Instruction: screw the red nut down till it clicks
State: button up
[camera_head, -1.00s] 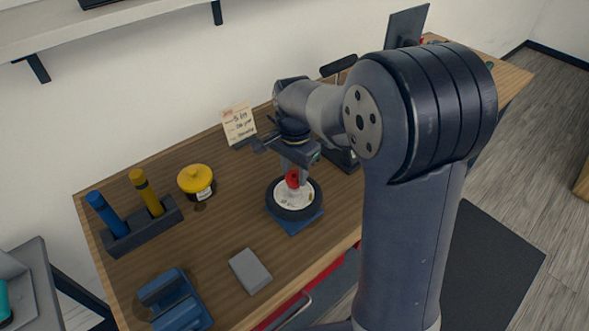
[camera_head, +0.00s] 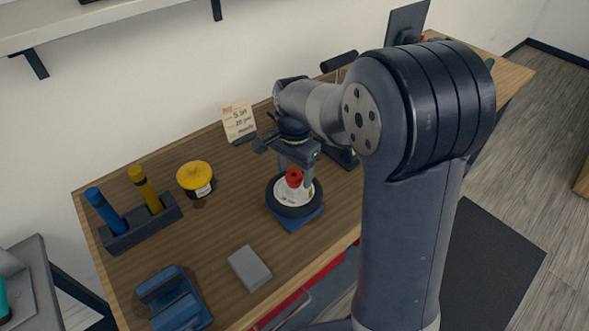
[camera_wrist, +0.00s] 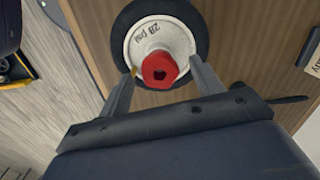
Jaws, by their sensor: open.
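In the head view the red nut (camera_head: 293,178) is on the wheel (camera_head: 291,209), which lies flat on a blue base (camera_head: 299,224). My gripper (camera_wrist: 162,80) is open, with one finger on each side of the nut and visible gaps between. In the head view my gripper (camera_head: 296,178) points down over the wheel. How far the nut is down its thread cannot be told.
On the wooden bench are a yellow-lidded jar (camera_head: 195,178), a dark holder (camera_head: 141,228) with a blue and a yellow tool, a grey block (camera_head: 249,268) and a blue device (camera_head: 174,299). A note (camera_head: 238,120) stands behind the gripper.

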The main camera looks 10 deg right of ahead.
notch_tip(320, 180, up, 11)
jog(key=shift+b, duration=0.35)
jog(key=shift+f, duration=0.1)
notch_tip(320, 180, down, 11)
jog(key=shift+r+p, duration=0.1)
jog(key=shift+p, duration=0.3)
jog(key=shift+r+p, duration=0.3)
jog(key=shift+r, duration=0.25)
jog(key=shift+f, duration=0.15)
